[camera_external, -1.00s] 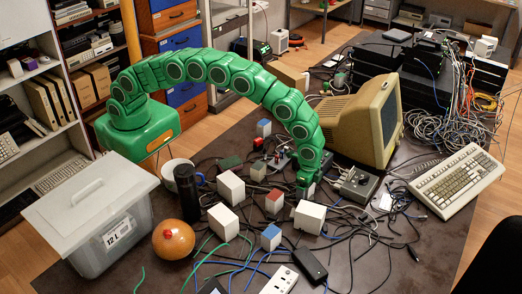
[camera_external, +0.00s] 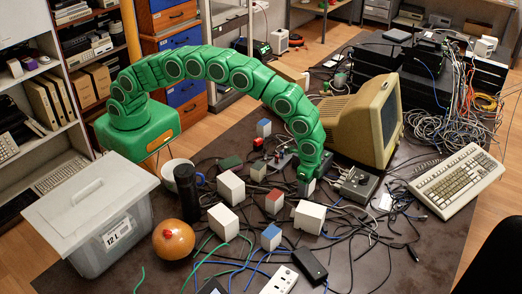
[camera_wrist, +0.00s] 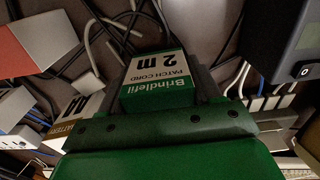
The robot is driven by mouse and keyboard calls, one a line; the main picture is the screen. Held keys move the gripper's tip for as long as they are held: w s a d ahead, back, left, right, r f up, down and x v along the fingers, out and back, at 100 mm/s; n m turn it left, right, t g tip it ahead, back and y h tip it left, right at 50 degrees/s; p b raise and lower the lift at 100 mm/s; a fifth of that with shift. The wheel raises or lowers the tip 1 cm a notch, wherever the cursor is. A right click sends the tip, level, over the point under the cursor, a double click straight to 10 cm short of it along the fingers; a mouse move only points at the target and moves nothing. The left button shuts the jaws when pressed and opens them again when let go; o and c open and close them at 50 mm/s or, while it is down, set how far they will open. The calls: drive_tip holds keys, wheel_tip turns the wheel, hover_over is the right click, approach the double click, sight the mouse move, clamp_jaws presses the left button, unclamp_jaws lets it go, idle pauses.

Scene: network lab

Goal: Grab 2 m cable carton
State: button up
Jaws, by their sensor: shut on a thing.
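The 2 m cable carton (camera_wrist: 158,80) is a small green and white box in the wrist view.
A box marked as a battery (camera_wrist: 82,108) lies close on the left in the wrist view. Loose cables cover much of the table (camera_external: 390,262).

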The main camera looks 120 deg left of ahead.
drive_tip(key=shift+r, duration=0.7)
drive_tip(key=shift+s+r, duration=0.1)
drive_tip(key=shift+s, duration=0.15)
drive_tip(key=s+d+r, duration=0.2)
drive_tip(key=s+r, duration=0.7)
drive_tip(key=s, duration=0.4)
drive_tip(key=shift+s+d+r, duration=0.15)
drive_tip(key=shift+d+r, duration=0.05)
drive_tip(key=shift+d, duration=0.05)
